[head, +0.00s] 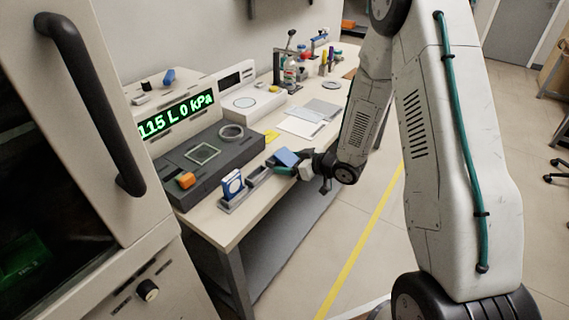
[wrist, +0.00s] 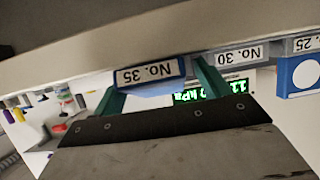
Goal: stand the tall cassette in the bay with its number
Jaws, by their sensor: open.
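A blue cassette (head: 286,156) is at the right end of the row of bays, and its top looks tilted in the head view. In the wrist view, upside down, a blue-edged plate (wrist: 152,73) reading No. 35 shows between my green fingers. My gripper (head: 290,168) is open, with a finger (wrist: 207,76) on either side of the blue cassette. Whether the fingers touch it, and how deep it sits, I cannot tell. The grey bay (head: 259,176) beside it is empty and carries the label No. 30 (wrist: 237,55).
Another blue and white cassette (head: 232,185) stands upright in the left bay, labelled No. 25 (wrist: 305,43). A dark grey unit (head: 180,163) with a ring, a square frame and an orange block is behind. A green display (head: 178,114) stands further back. Floor in front is clear.

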